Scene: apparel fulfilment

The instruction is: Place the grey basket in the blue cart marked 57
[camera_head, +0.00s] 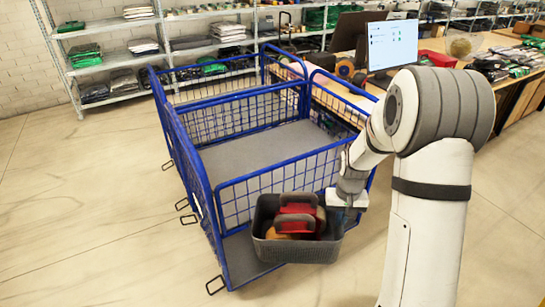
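The grey basket (297,249) hangs at the near end of the blue cart (189,145), upright, with red and yellowish things inside. My gripper (338,201) is at the basket's right rim and appears shut on it; the fingertips are hard to make out. The cart has blue tube frames, wire mesh sides and a grey floor (240,150). A mesh divider crosses it behind the basket. The basket covers part of the cart's near section, where some grey floor shows at its left. I cannot tell its height above that floor. No number 57 is legible.
Behind and to the right of the cart stands a wooden table with a monitor (392,45). Shelves (109,27) with folded clothes line the back wall. The pale floor (80,220) left of the cart is clear. The cart's far section looks empty.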

